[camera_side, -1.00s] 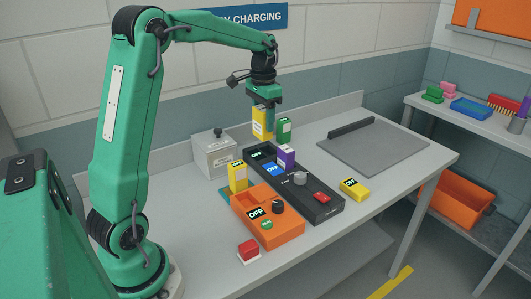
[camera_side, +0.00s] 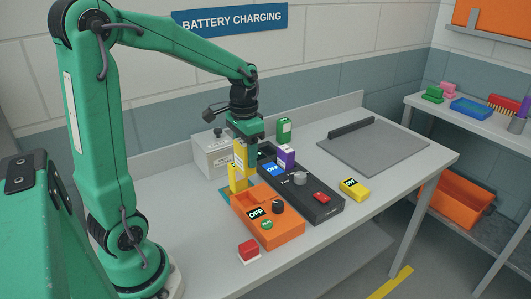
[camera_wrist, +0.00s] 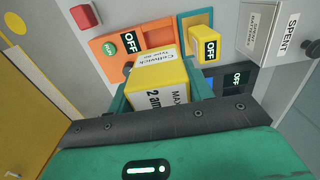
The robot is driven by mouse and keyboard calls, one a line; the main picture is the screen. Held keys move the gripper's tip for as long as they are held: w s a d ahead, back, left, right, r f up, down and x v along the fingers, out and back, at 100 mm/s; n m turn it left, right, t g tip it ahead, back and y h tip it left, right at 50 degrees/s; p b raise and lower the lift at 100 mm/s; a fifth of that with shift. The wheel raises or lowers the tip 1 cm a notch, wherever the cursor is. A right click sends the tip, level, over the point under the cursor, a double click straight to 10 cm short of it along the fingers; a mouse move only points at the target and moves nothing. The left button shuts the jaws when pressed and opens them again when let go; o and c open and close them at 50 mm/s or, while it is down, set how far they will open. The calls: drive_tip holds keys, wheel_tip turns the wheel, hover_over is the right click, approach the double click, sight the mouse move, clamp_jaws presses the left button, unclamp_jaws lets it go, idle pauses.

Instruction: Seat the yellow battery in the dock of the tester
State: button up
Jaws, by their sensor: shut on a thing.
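My gripper (camera_side: 250,150) is shut on the yellow battery (camera_side: 240,153), a block with a white label, and holds it upright. In the wrist view the battery (camera_wrist: 158,78) sits between the fingers. The orange tester (camera_side: 268,222) lies just in front of it, with an OFF display, a dark knob and a green button; it also shows in the wrist view (camera_wrist: 110,47). A yellow unit with an OFF display (camera_wrist: 201,45) stands on a teal base beside the tester. In the side view the held battery overlaps this unit, and I cannot tell the gap.
A black charger (camera_side: 322,208) with a purple battery (camera_side: 287,157) lies right of the tester. A green battery (camera_side: 284,130) stands behind. A grey SPENT box (camera_side: 211,155) is at the back left.

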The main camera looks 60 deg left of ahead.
sight(246, 167)
drive_tip(key=shift+f, duration=3)
drive_tip(key=shift+f, duration=0.35)
drive_tip(key=shift+f, duration=2.85)
drive_tip(key=shift+f, duration=0.25)
drive_tip(key=o, duration=1.3)
drive_tip(key=shift+r, duration=3.9)
